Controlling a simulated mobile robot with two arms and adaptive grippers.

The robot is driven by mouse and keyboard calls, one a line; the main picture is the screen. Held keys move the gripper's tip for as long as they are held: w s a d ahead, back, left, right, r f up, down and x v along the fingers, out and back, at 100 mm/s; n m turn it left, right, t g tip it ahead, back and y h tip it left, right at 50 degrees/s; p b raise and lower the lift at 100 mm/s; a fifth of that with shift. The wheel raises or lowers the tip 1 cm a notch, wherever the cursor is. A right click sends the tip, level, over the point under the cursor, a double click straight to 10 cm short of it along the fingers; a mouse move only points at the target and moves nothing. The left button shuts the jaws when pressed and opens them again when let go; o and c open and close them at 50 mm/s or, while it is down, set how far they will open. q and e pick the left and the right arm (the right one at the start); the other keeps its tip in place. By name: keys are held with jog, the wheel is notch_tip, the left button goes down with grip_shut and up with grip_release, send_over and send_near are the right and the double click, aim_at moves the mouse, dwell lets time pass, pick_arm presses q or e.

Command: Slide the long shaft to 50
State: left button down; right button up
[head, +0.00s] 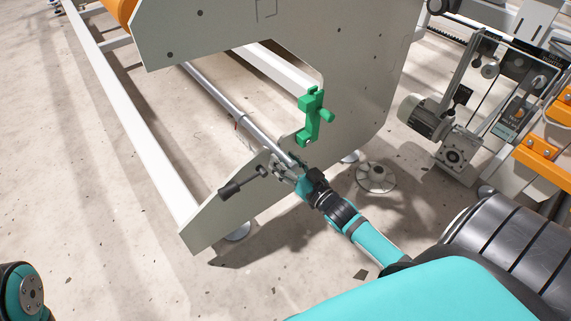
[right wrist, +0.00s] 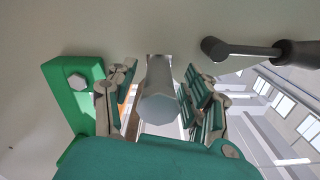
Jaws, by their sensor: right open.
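The long shaft (head: 228,106) is a grey metal bar running diagonally through the frame's grey end plate (head: 222,215). Its near end (right wrist: 160,106) faces the right wrist camera and looks many-sided. My right gripper (head: 287,170) is at this near end, by the plate. In the right wrist view its open fingers (right wrist: 160,100) stand on both sides of the shaft, with gaps visible. Whether any pad touches the shaft cannot be told. No scale or 50 mark is readable. My left gripper is out of view; only part of my left arm shows at the lower left corner.
A green bracket (head: 312,117) with a knob is on the plate just above my right gripper; it also shows in the right wrist view (right wrist: 79,115). A black-handled lever (head: 241,182) sticks out left of the gripper. A motor unit (head: 425,117) stands at right.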

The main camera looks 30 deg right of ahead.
jog(key=shift+w, duration=0.15)
jog(key=shift+c, duration=0.4)
grip_shut()
